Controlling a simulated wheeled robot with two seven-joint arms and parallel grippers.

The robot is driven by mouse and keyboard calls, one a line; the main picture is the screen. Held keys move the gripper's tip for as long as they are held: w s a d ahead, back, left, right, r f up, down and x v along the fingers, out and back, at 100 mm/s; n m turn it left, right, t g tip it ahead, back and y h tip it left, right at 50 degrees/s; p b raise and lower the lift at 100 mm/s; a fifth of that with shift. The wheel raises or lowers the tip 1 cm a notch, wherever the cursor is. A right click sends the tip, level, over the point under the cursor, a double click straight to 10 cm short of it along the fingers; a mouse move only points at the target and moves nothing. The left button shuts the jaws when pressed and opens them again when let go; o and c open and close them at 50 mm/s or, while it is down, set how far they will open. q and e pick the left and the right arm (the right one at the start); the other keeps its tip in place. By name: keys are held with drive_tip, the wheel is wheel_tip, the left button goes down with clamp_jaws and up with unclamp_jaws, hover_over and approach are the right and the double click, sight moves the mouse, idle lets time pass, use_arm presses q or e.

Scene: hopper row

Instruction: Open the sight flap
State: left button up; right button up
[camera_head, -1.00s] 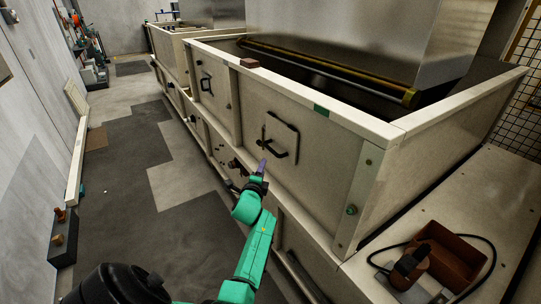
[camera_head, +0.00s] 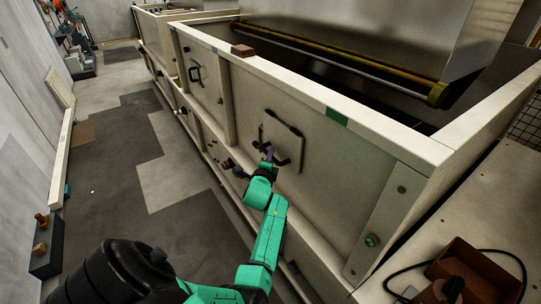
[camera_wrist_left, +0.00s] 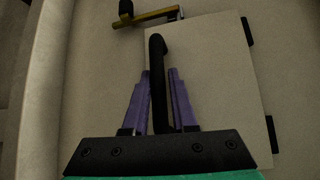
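The sight flap is a pale square panel (camera_head: 289,150) on the hopper's side wall; it also fills the middle of the left wrist view (camera_wrist_left: 215,85). Its black bar handle (camera_wrist_left: 158,90) stands between the purple fingers of my left gripper (camera_wrist_left: 159,80). The fingers sit close on both sides of it. In the head view my left gripper (camera_head: 270,154) is at the flap's lower left and partly hides the handle. A latch with a yellow arm and black knob (camera_wrist_left: 150,15) is by the flap's upper left. I cannot tell whether the flap is ajar. My right gripper is not in view.
The hopper's pale rim (camera_head: 300,92) runs above the flap, with a brown block (camera_head: 243,50) on it. A brown open box (camera_head: 480,272) with a cable stands on the ledge at lower right. The floor aisle (camera_head: 120,150) at left is mostly clear.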

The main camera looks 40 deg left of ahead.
use_arm(q)
clamp_jaws()
drive_tip(key=shift+a+r, duration=0.1)
drive_tip(key=shift+r, duration=0.1)
idle(0.6)
drive_tip(key=shift+w+r, duration=0.1)
idle(0.4)
